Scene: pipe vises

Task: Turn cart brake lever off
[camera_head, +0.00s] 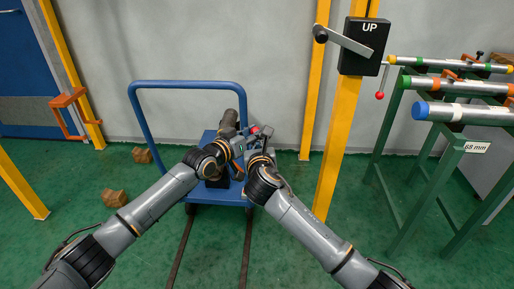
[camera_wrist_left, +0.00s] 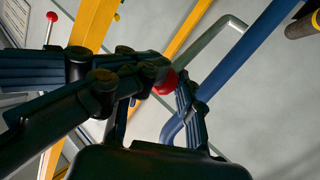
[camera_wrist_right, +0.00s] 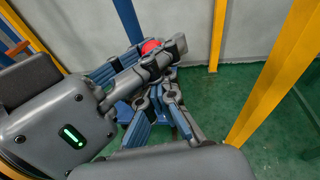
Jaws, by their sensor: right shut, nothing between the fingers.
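The blue cart (camera_head: 203,203) stands in the middle of the head view. The brake lever's red knob (camera_head: 255,130) shows at the two grippers, partly hidden. In the left wrist view the red knob (camera_wrist_left: 165,84) lies between the spread fingers of my left gripper (camera_wrist_left: 160,90); whether they press on it is unclear. A grey bent bar (camera_wrist_left: 212,42) runs up and right behind it. In the right wrist view the knob (camera_wrist_right: 151,46) shows behind the left gripper's grey finger. My right gripper (camera_wrist_right: 161,88) is shut and empty, close below the left fingers.
The cart's tall blue handle (camera_head: 146,120) rises behind the arms. A yellow post (camera_head: 339,150) carries a black UP box (camera_head: 362,62) with a crank. A green rack (camera_head: 440,165) of pipes stands at right. Brown blocks (camera_head: 115,198) lie on the open green floor at left.

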